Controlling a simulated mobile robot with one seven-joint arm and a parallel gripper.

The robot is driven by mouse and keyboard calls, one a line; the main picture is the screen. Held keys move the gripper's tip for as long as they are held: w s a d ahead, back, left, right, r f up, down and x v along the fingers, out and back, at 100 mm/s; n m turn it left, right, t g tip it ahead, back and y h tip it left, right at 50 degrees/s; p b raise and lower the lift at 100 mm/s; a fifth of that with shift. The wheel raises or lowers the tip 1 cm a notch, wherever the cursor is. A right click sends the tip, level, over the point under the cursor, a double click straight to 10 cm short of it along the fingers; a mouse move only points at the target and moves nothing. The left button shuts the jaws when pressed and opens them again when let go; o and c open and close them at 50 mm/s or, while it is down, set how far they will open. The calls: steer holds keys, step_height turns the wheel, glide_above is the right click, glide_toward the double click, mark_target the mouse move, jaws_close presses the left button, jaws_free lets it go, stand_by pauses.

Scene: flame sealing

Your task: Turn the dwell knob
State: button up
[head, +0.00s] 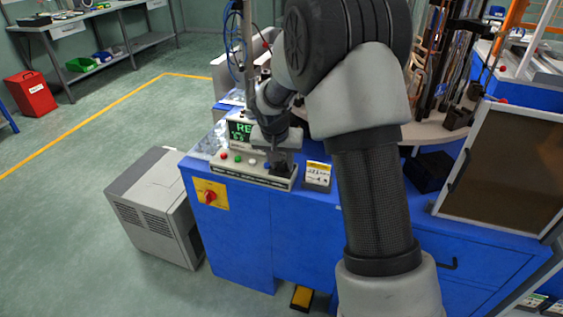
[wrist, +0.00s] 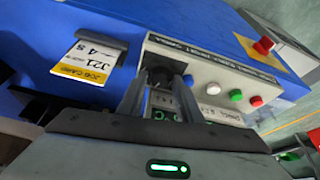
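The dwell knob is taken to be the dark round knob (wrist: 160,76) on the white control panel (wrist: 225,72); its label is not readable. In the wrist view my gripper (wrist: 162,82) has one finger on each side of this knob, with the tips down near the panel face. The fingers are apart with the knob between them; whether both press on it is not clear. In the head view my gripper (head: 281,165) is over the right end of the panel (head: 228,171), and its fingers and the knob are dark and hard to separate.
White (wrist: 213,88), green (wrist: 236,95) and red (wrist: 257,101) buttons sit on the panel beside the gripper. A job card (head: 318,174) stands right of the panel. A red switch (head: 209,196) is on the blue cabinet front (head: 230,235). A lit display (head: 240,131) is behind the panel.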

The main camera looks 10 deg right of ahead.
steer(key=c, duration=0.8)
steer(key=shift+o, duration=0.2)
steer(key=shift+d+n+p, duration=0.1)
steer(key=shift+n+p, duration=0.2)
steer(key=shift+n, duration=0.1)
steer(key=n+p, duration=0.1)
steer(key=n+y+p, duration=0.1)
steer(key=shift+s+d+r+n, duration=0.1)
steer(key=shift+d+r+n, duration=0.1)
steer(key=shift+n, duration=0.2)
steer(key=n+y+p, duration=0.2)
steer(key=n+p, duration=0.2)
steer(key=p, duration=0.1)
steer(key=shift+d, duration=0.15)
steer(key=n+y+p, duration=0.1)
steer(key=n+p, duration=0.1)
steer(key=n, duration=0.1)
steer(key=shift+n+p, duration=0.4)
steer(key=shift+w+d+f+n+g+y+p, duration=0.1)
steer(key=shift+n+g+y+p, duration=0.2)
steer(key=shift+n, duration=0.4)
steer(key=shift+w+d+f+n+g+y+p, duration=0.1)
steer(key=shift+n+g+y+p, duration=0.2)
steer(key=shift+n, duration=0.4)
